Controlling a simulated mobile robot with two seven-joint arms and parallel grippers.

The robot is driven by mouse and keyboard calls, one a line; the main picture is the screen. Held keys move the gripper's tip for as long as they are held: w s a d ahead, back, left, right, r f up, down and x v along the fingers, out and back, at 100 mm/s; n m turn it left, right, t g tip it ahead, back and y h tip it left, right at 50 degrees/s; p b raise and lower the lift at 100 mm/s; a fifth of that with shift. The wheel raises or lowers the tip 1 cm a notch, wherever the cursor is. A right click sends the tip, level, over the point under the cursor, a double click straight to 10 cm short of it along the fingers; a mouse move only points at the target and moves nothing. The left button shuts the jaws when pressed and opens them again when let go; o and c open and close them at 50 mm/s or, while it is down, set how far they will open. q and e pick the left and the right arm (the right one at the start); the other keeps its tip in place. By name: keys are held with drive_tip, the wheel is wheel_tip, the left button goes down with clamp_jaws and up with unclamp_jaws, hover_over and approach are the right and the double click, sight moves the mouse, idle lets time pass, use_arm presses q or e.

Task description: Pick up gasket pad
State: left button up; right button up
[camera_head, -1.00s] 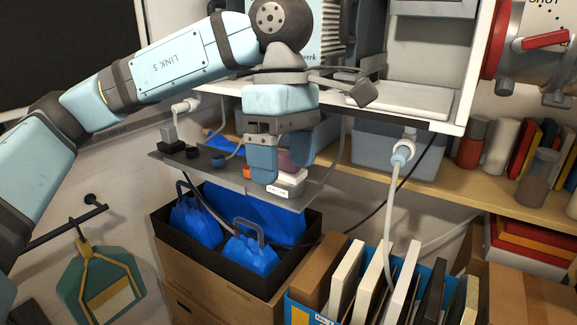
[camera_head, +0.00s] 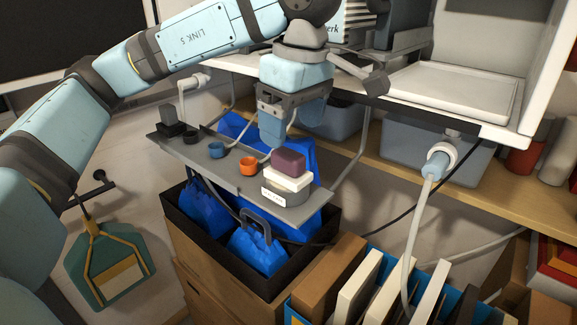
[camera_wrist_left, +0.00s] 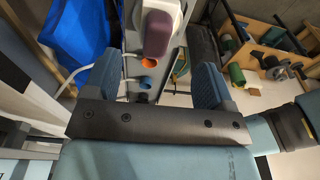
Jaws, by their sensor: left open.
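A maroon pad with rounded edges, which I take for the gasket pad (camera_head: 288,162), lies on a white block (camera_head: 287,181) at the right end of a narrow grey shelf (camera_head: 222,177). My left gripper (camera_head: 291,122) is open and empty, pointing down, above and behind the pad in the head view. In the left wrist view the maroon pad (camera_wrist_left: 158,33) shows beyond the gap between the two blue fingers (camera_wrist_left: 155,82), near the top of the picture. Nothing touches the pad from the gripper. My right gripper is not in view.
An orange ring (camera_head: 248,166), a blue cup (camera_head: 216,150) and dark pieces stand along the shelf, left of the pad. Below is a black-rimmed box (camera_head: 262,288) with blue bags. A white pipe (camera_head: 424,195) hangs to the right, above a book crate. A cabinet stands behind.

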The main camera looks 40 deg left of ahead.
sight(288, 151)
use_arm(q)
drive_tip(key=f, duration=0.3)
drive_tip(key=shift+w+a, duration=0.15)
drive_tip(key=shift+w, duration=0.05)
drive_tip(key=shift+f, duration=0.1)
drive_tip(key=f+p, duration=0.1)
drive_tip(key=f, duration=0.1)
drive_tip(key=a+f+p, duration=0.1)
drive_tip(key=f, duration=0.1)
drive_tip(key=shift+a+f, duration=0.1)
drive_tip(key=shift+f, duration=0.3)
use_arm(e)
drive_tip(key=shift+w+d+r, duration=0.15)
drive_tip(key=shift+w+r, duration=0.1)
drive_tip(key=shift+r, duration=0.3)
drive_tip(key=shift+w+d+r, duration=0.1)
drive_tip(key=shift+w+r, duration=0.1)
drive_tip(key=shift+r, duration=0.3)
use_arm(q)
drive_tip(key=shift+c, duration=1.1)
drive_tip(key=c, duration=0.8)
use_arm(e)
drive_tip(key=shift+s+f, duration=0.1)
use_arm(q)
drive_tip(key=shift+c, duration=0.2)
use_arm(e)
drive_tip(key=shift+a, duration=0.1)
